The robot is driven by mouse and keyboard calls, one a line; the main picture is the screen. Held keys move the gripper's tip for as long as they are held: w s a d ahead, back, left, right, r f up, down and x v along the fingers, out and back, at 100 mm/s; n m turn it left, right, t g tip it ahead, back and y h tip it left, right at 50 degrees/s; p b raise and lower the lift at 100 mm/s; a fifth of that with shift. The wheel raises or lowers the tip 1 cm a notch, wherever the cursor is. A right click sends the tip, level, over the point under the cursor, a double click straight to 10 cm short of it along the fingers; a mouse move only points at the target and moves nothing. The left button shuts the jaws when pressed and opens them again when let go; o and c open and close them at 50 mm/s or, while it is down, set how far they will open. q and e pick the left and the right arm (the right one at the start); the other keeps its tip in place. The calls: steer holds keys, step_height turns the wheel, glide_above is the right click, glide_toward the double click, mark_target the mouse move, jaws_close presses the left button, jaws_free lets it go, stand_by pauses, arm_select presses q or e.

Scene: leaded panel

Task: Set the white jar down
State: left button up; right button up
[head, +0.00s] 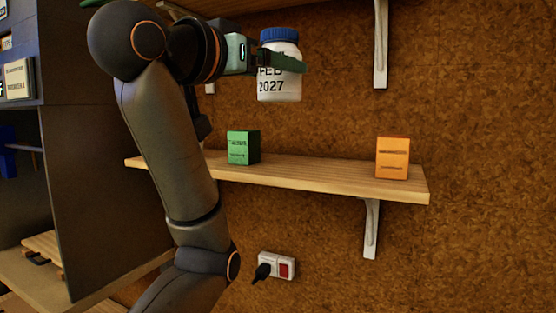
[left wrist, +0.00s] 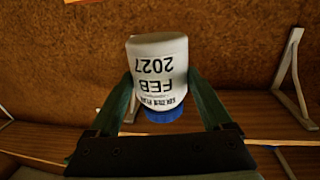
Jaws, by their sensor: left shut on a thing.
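The white jar (head: 279,82) has a blue lid and black print reading "FEB 2027". It is upright in the head view, held in the air above the wooden shelf (head: 300,178). My left gripper (head: 282,63) is shut on the jar, with its green fingers around the upper body. In the left wrist view the jar (left wrist: 158,75) sits between the two fingers (left wrist: 160,92) and looks upside down, its blue lid toward the gripper. My right gripper is in neither view.
A green box (head: 243,147) stands on the shelf's left part and an orange box (head: 392,158) near its right end. The shelf between them is clear. A bracket (head: 381,45) hangs from a higher shelf. A socket with a plug (head: 277,266) is below.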

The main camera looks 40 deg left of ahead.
arm_select(q)
steer(key=w+a+f, duration=0.1)
steer(key=w+f, duration=0.1)
steer(key=w, duration=0.1)
steer(key=w+a+f, duration=0.2)
steer(key=w+f, duration=0.1)
steer(key=w, duration=0.1)
steer(key=w+a+f, duration=0.2)
steer(key=w+f, duration=0.1)
steer(key=w, duration=0.1)
steer(key=shift+f, duration=0.1)
steer(key=shift+w+a+f, duration=0.1)
steer(key=shift+w+f, duration=0.3)
steer(key=shift+f, duration=0.05)
steer(key=f, duration=0.3)
steer(key=shift+w+a+f, duration=0.1)
steer(key=shift+w+f, duration=0.05)
steer(key=shift+w, duration=0.2)
steer(key=shift+f, duration=0.15)
steer(key=shift+f, duration=0.2)
steer(key=o, duration=1.5)
steer(key=shift+o, duration=0.2)
